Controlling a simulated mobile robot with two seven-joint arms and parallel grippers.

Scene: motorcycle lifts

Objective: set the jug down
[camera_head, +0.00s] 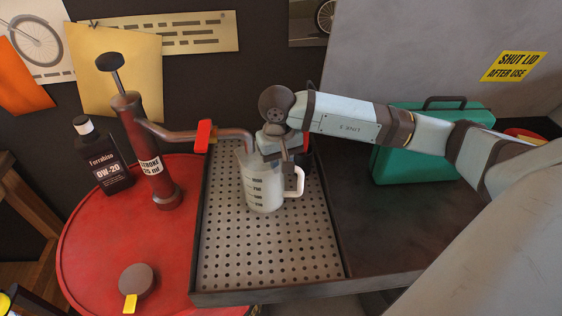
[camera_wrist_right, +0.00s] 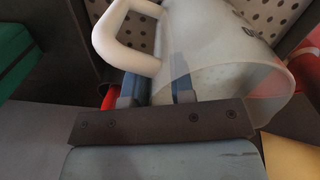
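The translucent jug (camera_head: 262,186) with dark volume marks and a white handle (camera_head: 295,182) stands upright on the perforated tray (camera_head: 225,262), under the pump's spout. My right gripper (camera_head: 283,158) points down at the jug's rim on the handle side. In the right wrist view the jug (camera_wrist_right: 225,65) shows close up, its mouth toward the camera. There the right gripper's fingers (camera_wrist_right: 156,86) are apart, one on the handle side and one seen at the clear wall, with a visible gap between them. My left gripper is not in view.
A dark red pump (camera_head: 150,150) and an oil bottle (camera_head: 104,158) stand on the red drum top (camera_head: 95,245), with a round brown lid (camera_head: 137,281) in front. A green case (camera_head: 425,150) stands right of the tray. The dark surface (camera_head: 355,225) between is clear.

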